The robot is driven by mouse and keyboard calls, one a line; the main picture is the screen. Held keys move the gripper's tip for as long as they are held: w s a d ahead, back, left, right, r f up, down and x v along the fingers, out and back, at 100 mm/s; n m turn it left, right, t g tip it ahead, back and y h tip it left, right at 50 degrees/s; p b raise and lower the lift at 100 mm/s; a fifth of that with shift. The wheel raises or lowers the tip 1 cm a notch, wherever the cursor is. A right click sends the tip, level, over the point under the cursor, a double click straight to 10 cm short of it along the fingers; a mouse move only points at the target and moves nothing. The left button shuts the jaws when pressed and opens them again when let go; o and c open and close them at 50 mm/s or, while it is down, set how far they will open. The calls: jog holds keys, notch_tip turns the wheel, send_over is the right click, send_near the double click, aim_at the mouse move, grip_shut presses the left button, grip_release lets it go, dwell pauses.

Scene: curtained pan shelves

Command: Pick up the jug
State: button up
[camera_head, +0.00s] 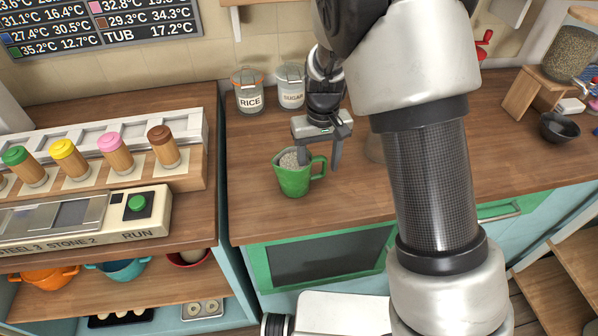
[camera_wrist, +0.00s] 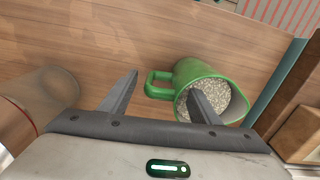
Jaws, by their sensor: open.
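The green jug (camera_head: 292,181) stands upright on the wooden counter, filled with grey grainy stuff. Its handle (camera_head: 320,166) points right in the head view. The jug also shows in the wrist view (camera_wrist: 190,72), with its handle (camera_wrist: 153,86) toward the picture's left. My gripper (camera_head: 319,158) is open and empty, right above the handle side of the jug. In the wrist view my gripper (camera_wrist: 164,83) has one finger overlapping the jug's mouth and the other beyond the handle. I cannot tell whether the finger over the mouth is inside it or touches the jug.
A RICE jar (camera_head: 249,92) and a SUGAR jar (camera_head: 291,87) stand behind the jug. A clear glass vessel (camera_wrist: 50,92) stands near my gripper. A rack of colour-lidded jars (camera_head: 115,152) is at left. A dark bowl (camera_head: 560,127) is far right. The counter's front edge is close.

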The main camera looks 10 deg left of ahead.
jog(key=shift+f, duration=0.95)
jog(key=shift+c, duration=0.4)
grip_shut()
jog(key=shift+w+r, duration=0.1)
